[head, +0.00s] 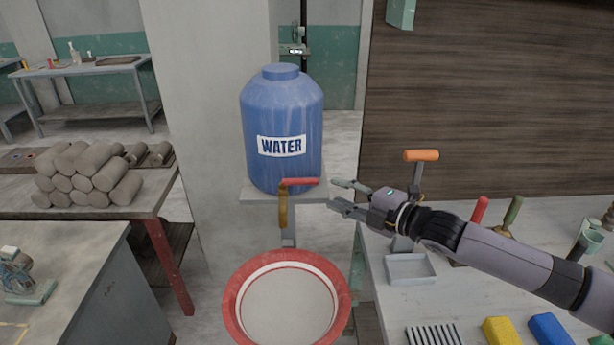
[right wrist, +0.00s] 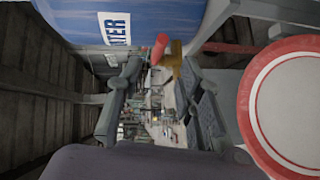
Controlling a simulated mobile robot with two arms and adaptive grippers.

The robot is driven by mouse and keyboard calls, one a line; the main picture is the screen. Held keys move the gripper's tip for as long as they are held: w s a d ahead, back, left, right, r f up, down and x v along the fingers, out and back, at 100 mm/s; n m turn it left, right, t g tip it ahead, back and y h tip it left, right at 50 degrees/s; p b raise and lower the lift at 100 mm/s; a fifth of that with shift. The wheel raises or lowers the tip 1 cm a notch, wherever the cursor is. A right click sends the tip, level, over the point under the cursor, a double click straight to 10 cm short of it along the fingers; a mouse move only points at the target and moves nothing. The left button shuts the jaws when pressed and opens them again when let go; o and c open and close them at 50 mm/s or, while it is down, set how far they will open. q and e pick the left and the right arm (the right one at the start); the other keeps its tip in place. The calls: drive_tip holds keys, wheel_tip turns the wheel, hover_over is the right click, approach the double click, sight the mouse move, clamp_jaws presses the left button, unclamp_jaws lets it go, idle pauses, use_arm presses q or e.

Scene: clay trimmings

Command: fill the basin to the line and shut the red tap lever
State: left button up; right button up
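The blue water barrel (head: 283,115) stands on a small shelf. Below it is a brass tap (head: 283,210) with a red lever (head: 301,182) lying roughly level and pointing right. In the right wrist view the lever (right wrist: 159,48) shows beyond the open fingers. My left gripper is out of view.
A worktable at right holds a grey tray (head: 410,281), an orange-handled tool (head: 421,156), a yellow block (head: 500,331) and a blue block (head: 551,329). Clay logs (head: 88,172) are stacked on the left table. The barrel's shelf (head: 255,197) is close to my right gripper.

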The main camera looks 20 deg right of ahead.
sight(311, 182)
drive_tip(key=p+x, duration=0.2)
drive_tip(key=x, duration=0.7)
drive_tip(key=shift+w+a, duration=0.15)
drive_tip(key=shift+a, duration=0.1)
drive_tip(key=shift+w+a+p, duration=0.1)
drive_tip(key=shift+w+p, duration=0.2)
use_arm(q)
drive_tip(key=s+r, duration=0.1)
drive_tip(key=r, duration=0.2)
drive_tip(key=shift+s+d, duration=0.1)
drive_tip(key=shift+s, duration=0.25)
use_arm(e)
drive_tip(key=shift+w+a+f, duration=0.1)
drive_tip(key=shift+w+f, duration=0.05)
drive_tip(key=shift+c, duration=0.5)
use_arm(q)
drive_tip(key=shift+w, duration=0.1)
use_arm(e)
clamp_jaws()
